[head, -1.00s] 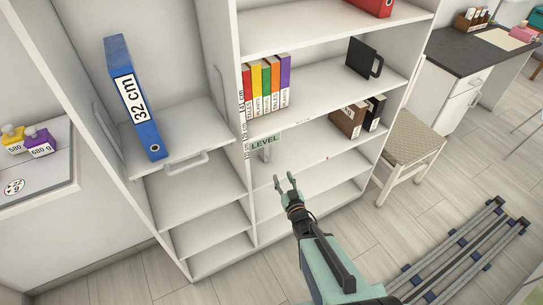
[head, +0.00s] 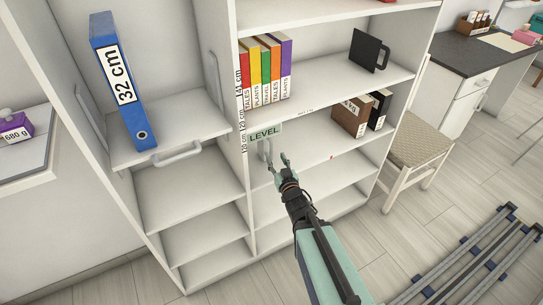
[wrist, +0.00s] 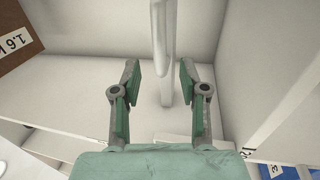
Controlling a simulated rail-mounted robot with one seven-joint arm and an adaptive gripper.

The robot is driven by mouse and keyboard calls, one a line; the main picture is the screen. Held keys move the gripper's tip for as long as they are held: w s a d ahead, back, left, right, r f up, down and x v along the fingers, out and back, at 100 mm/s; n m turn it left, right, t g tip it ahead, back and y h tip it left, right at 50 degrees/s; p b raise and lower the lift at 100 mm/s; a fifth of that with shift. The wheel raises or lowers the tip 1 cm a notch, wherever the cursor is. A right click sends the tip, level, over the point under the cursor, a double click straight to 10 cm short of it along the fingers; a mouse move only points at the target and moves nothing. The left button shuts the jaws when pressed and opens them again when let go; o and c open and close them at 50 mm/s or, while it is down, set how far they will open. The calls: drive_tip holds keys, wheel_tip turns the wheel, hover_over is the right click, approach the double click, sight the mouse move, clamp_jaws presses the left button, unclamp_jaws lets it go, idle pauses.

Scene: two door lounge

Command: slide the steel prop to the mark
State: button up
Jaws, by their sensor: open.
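The steel prop (head: 264,150) is a pale grey upright piece at the left end of a middle shelf, under the green LEVEL sign (head: 264,134). In the wrist view the prop (wrist: 163,45) is a smooth post ahead of and between my fingers, with space on both sides. My gripper (head: 277,162) is open at the front of that shelf, just right of the prop; the wrist view also shows its fingers (wrist: 160,80) spread. A small red dot (head: 331,157), possibly the mark, is on the shelf edge to the right. The prop's lower end is partly hidden.
A brown box (head: 350,115) and a black binder (head: 380,108) stand at the right end of the shelf. Coloured books (head: 266,72) stand on the shelf above. A divider (head: 238,160) bounds the left. A chair (head: 414,150) stands right of the shelving. The shelf between looks clear.

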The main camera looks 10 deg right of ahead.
sight(272, 151)
drive_tip(key=shift+w+f+b, duration=0.25)
drive_tip(key=shift+w+b, duration=0.2)
drive_tip(key=shift+b, duration=0.55)
drive_tip(key=shift+w+a+r+b, duration=0.15)
drive_tip(key=shift+w+b, duration=0.1)
drive_tip(key=shift+w, duration=1.25)
drive_tip(key=shift+w+a+r+b, duration=0.15)
drive_tip(key=shift+w+b, duration=0.1)
drive_tip(key=shift+w, duration=1.2)
clamp_jaws()
